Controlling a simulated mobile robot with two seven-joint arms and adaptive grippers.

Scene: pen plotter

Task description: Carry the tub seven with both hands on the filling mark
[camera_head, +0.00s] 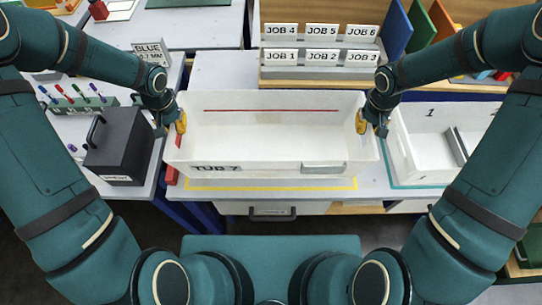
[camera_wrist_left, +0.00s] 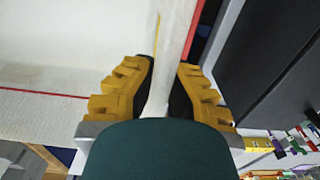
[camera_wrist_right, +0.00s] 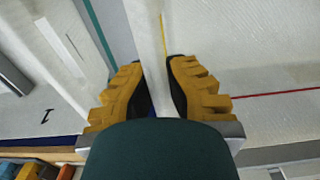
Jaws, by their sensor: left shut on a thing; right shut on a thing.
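The white tub seven (camera_head: 270,154), marked "TUB 7" on its front wall, is in the middle of the head view. It looks empty, with a red line along its inner back wall. My left gripper (camera_head: 174,124) is shut on its left wall, and the left wrist view shows the fingers (camera_wrist_left: 165,85) on both sides of that wall. My right gripper (camera_head: 370,122) is shut on its right wall, with its fingers (camera_wrist_right: 157,85) on both sides. A yellow outline (camera_head: 270,188) shows on the table at the tub's front. Whether the tub touches the table I cannot tell.
A dark box (camera_head: 118,145) with a handle stands left of the tub. Another white tub (camera_head: 398,146), marked 1, stands close on the right. Job card racks (camera_head: 320,64) are behind. A pen rack (camera_head: 80,103) is at the left.

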